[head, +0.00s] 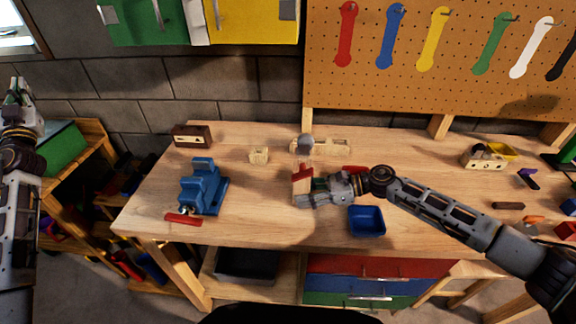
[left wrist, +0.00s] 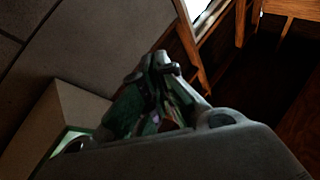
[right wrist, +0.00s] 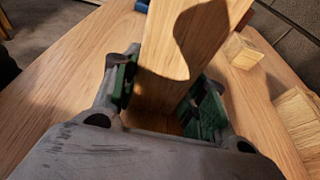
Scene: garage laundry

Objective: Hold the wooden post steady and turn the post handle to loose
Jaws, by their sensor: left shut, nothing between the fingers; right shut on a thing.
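My right gripper (head: 305,187) is shut on a wooden post (right wrist: 178,65) over the middle of the bench. In the right wrist view the pale post stands between green finger pads (right wrist: 160,100). In the head view a red piece (head: 303,172) shows at the post; I cannot tell if it is part of it. A red bar handle (head: 183,219) is at the front of the blue vise (head: 201,187), left of the right gripper. My left gripper (head: 18,92) is raised at the far left, shut and empty, well away from the bench; its fingers show in the left wrist view (left wrist: 165,75).
A small wooden block (head: 258,155), a hammer head (head: 305,143) and a dark block (head: 193,135) are at the back of the bench (head: 255,215). The bench between vise and right gripper is clear.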

